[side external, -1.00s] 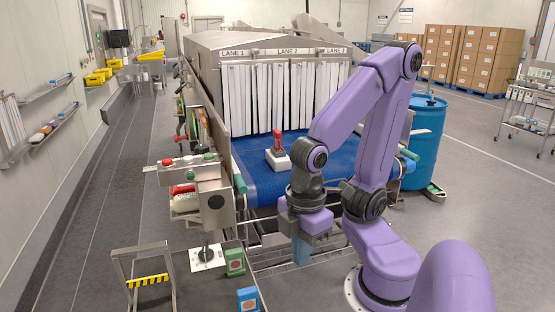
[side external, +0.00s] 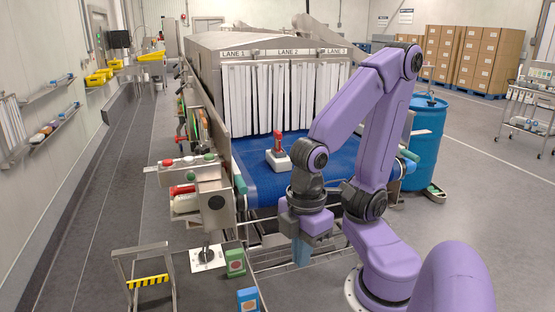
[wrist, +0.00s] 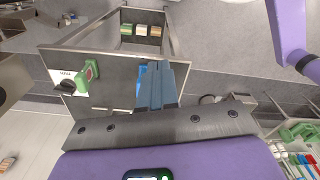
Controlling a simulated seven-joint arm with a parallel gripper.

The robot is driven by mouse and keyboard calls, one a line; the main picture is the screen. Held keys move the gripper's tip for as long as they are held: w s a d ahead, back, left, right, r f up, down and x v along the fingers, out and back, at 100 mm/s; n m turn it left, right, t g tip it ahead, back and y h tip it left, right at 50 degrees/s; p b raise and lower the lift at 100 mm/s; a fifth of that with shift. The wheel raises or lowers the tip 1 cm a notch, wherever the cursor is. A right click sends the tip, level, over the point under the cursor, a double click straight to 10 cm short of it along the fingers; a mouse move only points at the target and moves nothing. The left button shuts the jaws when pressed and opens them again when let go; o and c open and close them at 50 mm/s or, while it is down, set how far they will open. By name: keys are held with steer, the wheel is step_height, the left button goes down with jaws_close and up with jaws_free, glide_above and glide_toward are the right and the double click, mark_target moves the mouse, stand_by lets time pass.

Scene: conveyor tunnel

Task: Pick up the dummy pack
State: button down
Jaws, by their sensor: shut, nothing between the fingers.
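No label I can read marks the dummy pack. A white block with a red upright part (side external: 278,154) sits on the blue conveyor belt (side external: 262,183), in front of the strip curtain. A green block with a reddish patch (side external: 235,262) and a blue block (side external: 248,299) are at the lower middle. The green block also shows in the wrist view (wrist: 90,76). My gripper (side external: 301,262) points down in front of the belt, right of both blocks and apart from them. Its fingers (wrist: 162,72) are together and empty. In the wrist view they partly cover something bright blue (wrist: 142,77).
The tunnel (side external: 270,50) with its strip curtain (side external: 265,95) closes the belt's far end. A control box with buttons (side external: 208,180) stands left of the belt. A blue drum (side external: 427,140) stands at right.

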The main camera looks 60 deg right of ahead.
steer(key=shift+c, duration=0.8)
jaws_free()
